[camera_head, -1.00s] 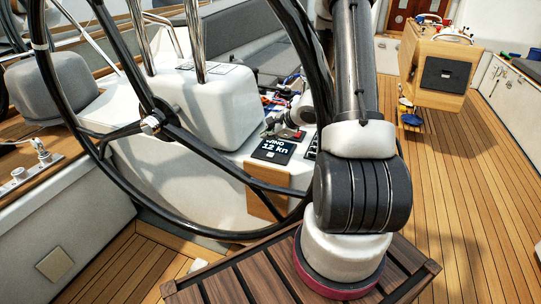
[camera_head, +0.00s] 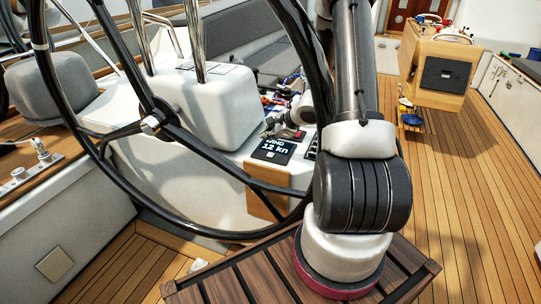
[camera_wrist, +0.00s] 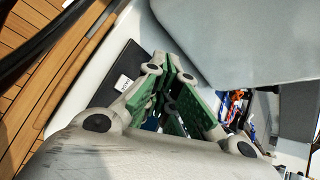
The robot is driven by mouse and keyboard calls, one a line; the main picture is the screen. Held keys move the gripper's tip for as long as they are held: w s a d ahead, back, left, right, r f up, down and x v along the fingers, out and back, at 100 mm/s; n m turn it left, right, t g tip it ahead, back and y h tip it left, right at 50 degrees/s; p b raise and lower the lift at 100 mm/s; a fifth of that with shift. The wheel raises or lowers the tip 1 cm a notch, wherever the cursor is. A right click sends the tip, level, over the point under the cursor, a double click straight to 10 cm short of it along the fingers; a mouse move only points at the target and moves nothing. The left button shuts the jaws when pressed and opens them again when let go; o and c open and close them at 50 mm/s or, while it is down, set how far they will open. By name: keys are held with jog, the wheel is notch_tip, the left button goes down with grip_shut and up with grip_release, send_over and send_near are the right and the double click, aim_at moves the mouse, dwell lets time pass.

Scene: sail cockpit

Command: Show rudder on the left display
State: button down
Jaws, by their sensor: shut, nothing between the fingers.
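The left display (camera_head: 273,150) is a small dark panel on the white console beside the wheel, and it reads "WIND 12 kn" in the head view. In the wrist view its dark face (camera_wrist: 122,72) lies beyond my gripper, partly hidden by the fingers. My gripper (camera_wrist: 178,70) has green-padded fingers and is shut and empty. In the head view my gripper (camera_head: 270,128) is small, just above and behind the display. I cannot tell whether the fingertips touch anything.
A large black steering wheel (camera_head: 150,124) stands in front of the console (camera_head: 165,165). Coiled red and blue lines (camera_wrist: 235,105) lie behind the display. A wooden box (camera_head: 436,90) stands on the deck at the right. Open teak deck (camera_head: 460,200) lies right of my arm.

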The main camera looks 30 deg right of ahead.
aim_at(269, 156)
notch_tip(269, 156, up, 4)
jog(key=shift+f, duration=0.15)
jog(key=shift+f, duration=0.1)
jog(key=shift+f, duration=4.3)
jog(key=shift+f, duration=0.1)
jog(key=shift+f, duration=0.3)
jog(key=shift+f, duration=0.45)
jog(key=shift+r, duration=0.9)
